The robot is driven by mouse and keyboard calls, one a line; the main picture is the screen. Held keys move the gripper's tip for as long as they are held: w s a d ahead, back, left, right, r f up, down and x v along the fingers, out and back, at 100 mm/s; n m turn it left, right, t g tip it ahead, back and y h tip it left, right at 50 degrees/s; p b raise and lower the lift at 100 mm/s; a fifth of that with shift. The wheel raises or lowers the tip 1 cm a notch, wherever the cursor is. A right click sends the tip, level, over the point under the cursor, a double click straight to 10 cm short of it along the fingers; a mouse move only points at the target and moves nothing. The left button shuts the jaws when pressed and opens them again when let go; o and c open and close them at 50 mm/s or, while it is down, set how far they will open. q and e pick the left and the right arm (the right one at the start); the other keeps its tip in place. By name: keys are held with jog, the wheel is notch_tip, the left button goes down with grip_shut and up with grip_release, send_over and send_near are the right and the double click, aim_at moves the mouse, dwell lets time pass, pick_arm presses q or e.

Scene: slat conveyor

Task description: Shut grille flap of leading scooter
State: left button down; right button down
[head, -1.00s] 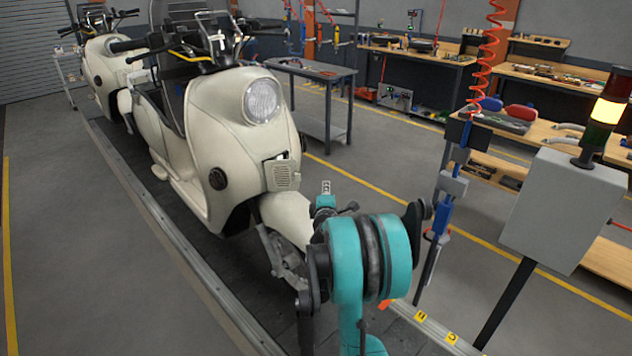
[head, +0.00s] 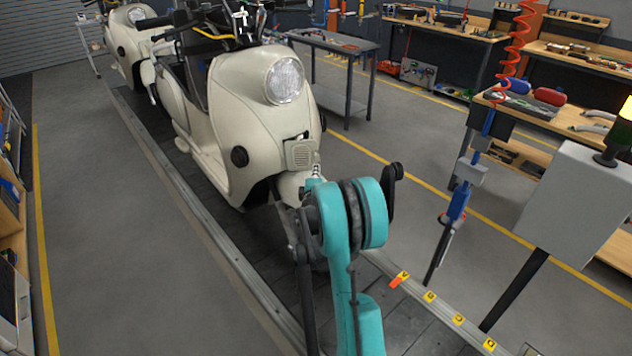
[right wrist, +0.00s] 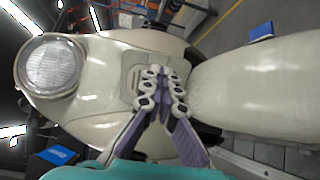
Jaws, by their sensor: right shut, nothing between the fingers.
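The leading scooter (head: 235,125) is cream and stands upright on the slat conveyor, its round headlight facing me. A small dark mark shows at the flap's upper edge; I cannot tell if the flap sits fully flush. In the right wrist view the flap (right wrist: 134,80) is partly hidden behind my right gripper (right wrist: 165,74). That gripper's fingers are together and empty, close in front of the flap; contact is unclear. In the head view the right gripper (head: 315,172) shows just below the flap. My left gripper is not in view.
A second cream scooter (head: 128,40) stands behind on the conveyor. A grey control box (head: 580,200) on a post is at the right, with a hanging blue tool (head: 458,203) near it. A workbench (head: 335,45) stands behind. The floor left of the conveyor is clear.

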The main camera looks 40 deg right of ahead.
aim_at(319, 159)
jog(key=shift+b+x, duration=0.35)
jog(key=shift+x, duration=2)
jog(key=shift+d, duration=0.1)
jog(key=shift+w+d, duration=0.15)
jog(key=shift+d, duration=0.25)
jog(key=b+x, duration=0.2)
jog(key=x, duration=0.6)
jog(key=shift+d, duration=0.35)
jog(key=shift+w+f, duration=0.1)
jog(key=shift+w, duration=0.05)
